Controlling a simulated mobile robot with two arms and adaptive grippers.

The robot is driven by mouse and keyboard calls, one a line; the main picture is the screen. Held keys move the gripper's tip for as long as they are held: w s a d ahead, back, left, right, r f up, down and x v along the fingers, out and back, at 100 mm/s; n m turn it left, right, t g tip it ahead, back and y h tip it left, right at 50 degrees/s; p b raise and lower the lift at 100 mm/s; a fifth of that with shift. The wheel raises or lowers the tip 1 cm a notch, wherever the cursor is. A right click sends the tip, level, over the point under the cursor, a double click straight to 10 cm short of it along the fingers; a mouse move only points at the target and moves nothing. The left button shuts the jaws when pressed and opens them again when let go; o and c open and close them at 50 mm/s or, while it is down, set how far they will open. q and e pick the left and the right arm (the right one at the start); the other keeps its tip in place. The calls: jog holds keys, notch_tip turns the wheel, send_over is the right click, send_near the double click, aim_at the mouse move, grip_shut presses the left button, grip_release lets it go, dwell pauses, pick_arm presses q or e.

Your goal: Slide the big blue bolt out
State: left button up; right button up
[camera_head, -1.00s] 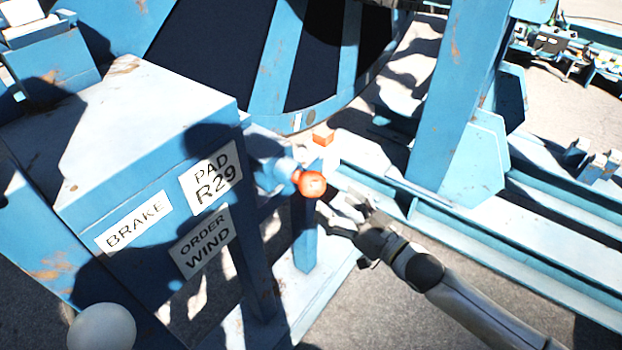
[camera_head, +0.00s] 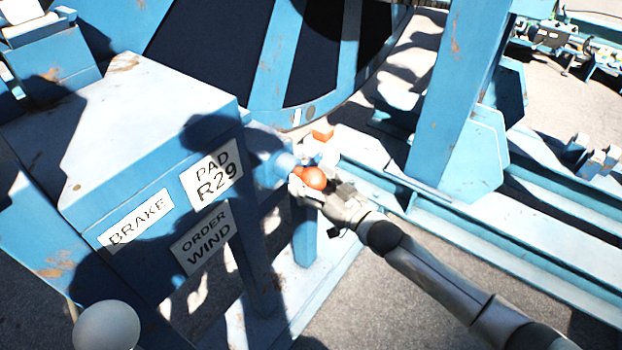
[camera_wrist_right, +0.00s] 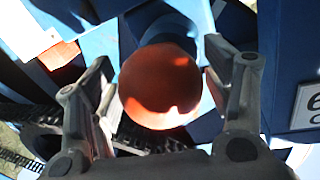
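The blue bolt (camera_head: 273,168) sticks out from the right side of the blue brake cabinet and ends in an orange ball knob (camera_head: 315,178). In the right wrist view the orange knob (camera_wrist_right: 160,87) sits between the two fingers of my right gripper (camera_wrist_right: 158,90). The fingers are spread on either side of it, with a narrow gap visible at the right finger. In the head view my right gripper (camera_head: 310,183) is at the knob, partly hiding it. My left gripper is not seen.
The blue cabinet (camera_head: 150,85) carries labels reading BRAKE, PAD R29 and ORDER WIND. A small orange block (camera_head: 322,132) lies just behind the knob. A blue upright post (camera_head: 442,100) and base rails (camera_head: 520,225) stand to the right; the large reel is behind.

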jog(key=c, duration=1.1)
jog(key=p+v, duration=0.1)
jog(key=v, duration=0.2)
jog(key=w+d+p+v, duration=0.1)
jog(key=v, duration=0.3)
jog(key=p+v, duration=0.1)
jog(key=v, duration=0.2)
jog(key=shift+d+f+p, duration=0.15)
jog(key=shift+d+p, duration=0.15)
jog(key=shift+d, duration=0.1)
jog(key=shift+c, duration=0.2)
jog(key=o, duration=1.1)
jog(key=shift+c, duration=0.2)
jog(key=o, duration=0.4)
jog(key=shift+s+d, duration=0.1)
jog(key=shift+d, duration=0.15)
jog(key=shift+c, duration=0.2)
jog(key=shift+a, duration=0.1)
